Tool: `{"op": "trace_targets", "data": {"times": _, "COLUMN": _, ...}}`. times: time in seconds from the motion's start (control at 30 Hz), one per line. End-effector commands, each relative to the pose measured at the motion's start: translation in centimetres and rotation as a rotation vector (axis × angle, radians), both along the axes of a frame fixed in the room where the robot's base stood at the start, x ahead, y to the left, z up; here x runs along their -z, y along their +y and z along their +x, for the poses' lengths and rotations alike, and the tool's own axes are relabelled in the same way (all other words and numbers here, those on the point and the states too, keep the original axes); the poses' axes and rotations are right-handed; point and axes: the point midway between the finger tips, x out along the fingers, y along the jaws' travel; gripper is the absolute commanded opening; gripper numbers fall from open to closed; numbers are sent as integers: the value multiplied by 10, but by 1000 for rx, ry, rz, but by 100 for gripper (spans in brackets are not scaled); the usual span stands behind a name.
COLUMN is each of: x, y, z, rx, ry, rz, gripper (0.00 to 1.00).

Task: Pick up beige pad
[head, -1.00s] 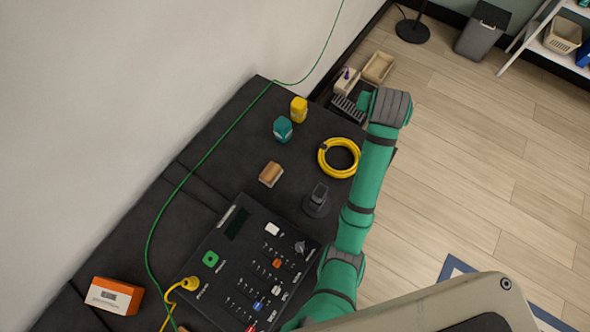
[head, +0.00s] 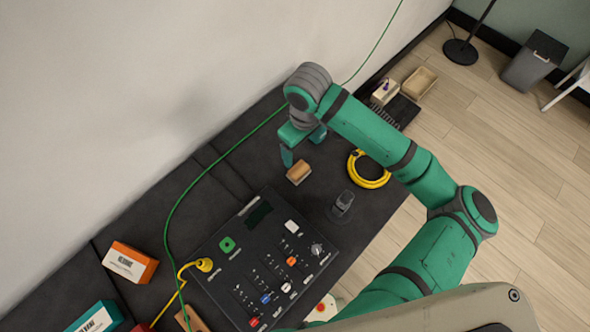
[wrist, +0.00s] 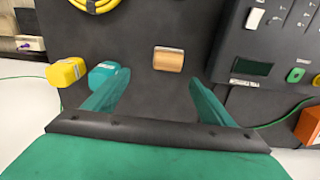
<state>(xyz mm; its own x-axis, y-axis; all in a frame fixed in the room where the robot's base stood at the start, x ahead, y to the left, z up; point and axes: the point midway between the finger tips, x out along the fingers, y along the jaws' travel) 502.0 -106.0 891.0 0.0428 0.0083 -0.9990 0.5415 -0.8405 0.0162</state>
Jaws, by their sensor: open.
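The beige pad (head: 299,173) is a small block with a tan top and paler sides, lying on the dark bench top. My gripper (head: 302,147) is open and empty, above the bench just beyond the pad in the head view. In the wrist view both fingers of my gripper (wrist: 158,80) are spread wide, with the pad apart from them. My arm partly hides the bench behind the gripper.
A teal container (wrist: 107,76) and a yellow one (wrist: 66,72) stand left of the pad. A coiled yellow cable (head: 368,181), a dark stand (head: 342,205) and a black control panel (head: 262,248) are nearby. A green cable (head: 193,183) crosses the bench.

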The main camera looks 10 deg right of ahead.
Motion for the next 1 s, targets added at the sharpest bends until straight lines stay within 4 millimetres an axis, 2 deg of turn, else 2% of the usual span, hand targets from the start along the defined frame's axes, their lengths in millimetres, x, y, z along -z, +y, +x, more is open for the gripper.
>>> {"op": "trace_targets", "data": {"times": 0.1, "x": 8, "y": -2, "z": -12, "rx": -11, "ry": 40, "rz": -8, "gripper": 77}}
{"op": "trace_targets", "data": {"times": 0.2, "x": 20, "y": -2, "z": -14, "rx": -12, "ry": 48, "rz": -9, "gripper": 77}}
{"op": "trace_targets", "data": {"times": 0.4, "x": 49, "y": -1, "z": -14, "rx": -11, "ry": 47, "rz": -8, "gripper": 77}}
{"op": "trace_targets", "data": {"times": 0.67, "x": 67, "y": 1, "z": -13, "rx": -13, "ry": 44, "rz": -8, "gripper": 77}}
{"op": "trace_targets", "data": {"times": 1.0, "x": 109, "y": 9, "z": -10, "rx": -12, "ry": 44, "rz": -9, "gripper": 77}}
